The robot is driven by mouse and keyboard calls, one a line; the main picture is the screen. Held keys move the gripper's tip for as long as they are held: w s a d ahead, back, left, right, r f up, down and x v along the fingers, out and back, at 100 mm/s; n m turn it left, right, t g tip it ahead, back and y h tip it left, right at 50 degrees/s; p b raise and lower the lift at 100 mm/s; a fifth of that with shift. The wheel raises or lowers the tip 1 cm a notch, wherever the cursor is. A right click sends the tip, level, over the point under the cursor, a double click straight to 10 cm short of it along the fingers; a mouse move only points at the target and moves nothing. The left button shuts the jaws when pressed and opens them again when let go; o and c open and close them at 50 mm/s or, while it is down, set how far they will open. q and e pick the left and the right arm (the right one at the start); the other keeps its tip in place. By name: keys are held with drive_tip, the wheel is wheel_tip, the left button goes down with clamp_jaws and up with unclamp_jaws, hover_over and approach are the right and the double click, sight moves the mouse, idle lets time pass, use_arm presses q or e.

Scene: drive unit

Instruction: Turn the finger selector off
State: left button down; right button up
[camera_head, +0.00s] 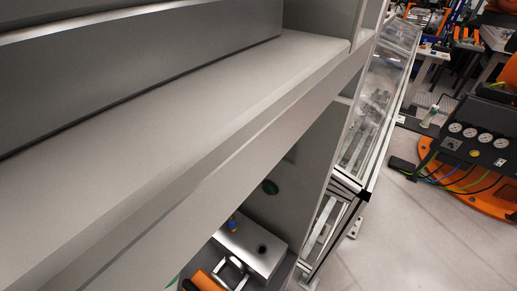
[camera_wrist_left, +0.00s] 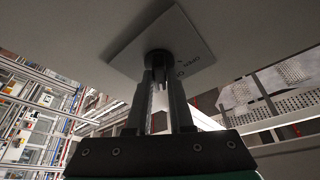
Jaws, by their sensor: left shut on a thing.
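The finger selector (camera_wrist_left: 158,60) is a dark round knob on a square grey metal plate (camera_wrist_left: 185,38) in the left wrist view. The plate carries small dark lettering, partly covered by the fingers. My left gripper (camera_wrist_left: 160,78) reaches up to the knob, with one dark finger on each side, and is shut on it. The fingers hide much of the knob, so its exact setting cannot be read. I cannot make out either gripper in the head view.
In the head view, a large grey cabinet ledge (camera_head: 190,105) fills the left. Below it are a metal box (camera_head: 250,245) and an orange part (camera_head: 205,281). A glass-walled enclosure (camera_head: 375,100) stands beyond. A gauge panel (camera_head: 480,140) stands right, with open floor (camera_head: 420,235) before it.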

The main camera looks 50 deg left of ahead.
use_arm(q)
drive_tip(key=n+y+p, duration=0.1)
drive_tip(key=n+y, duration=0.1)
drive_tip(key=n, duration=0.1)
drive_tip(key=shift+d+r+n, duration=0.1)
drive_tip(key=shift+n, duration=0.2)
drive_tip(key=n+y+p, duration=0.1)
drive_tip(key=n+p, duration=0.2)
drive_tip(key=p, duration=0.1)
drive_tip(key=n+y+p, duration=0.2)
drive_tip(key=n+p, duration=0.1)
drive_tip(key=p, duration=0.2)
drive_tip(key=shift+w+d+r, duration=0.1)
drive_tip(key=shift+f+n+p, duration=0.3)
drive_tip(key=shift+n+p, duration=0.1)
drive_tip(key=shift+p, duration=0.6)
drive_tip(key=c, duration=0.8)
unclamp_jaws()
drive_tip(key=b+v, duration=0.2)
drive_tip(key=v, duration=0.9)
drive_tip(key=shift+s+d+f+b, duration=0.15)
drive_tip(key=shift+s+f+b, duration=0.1)
drive_tip(key=shift+f+b, duration=0.1)
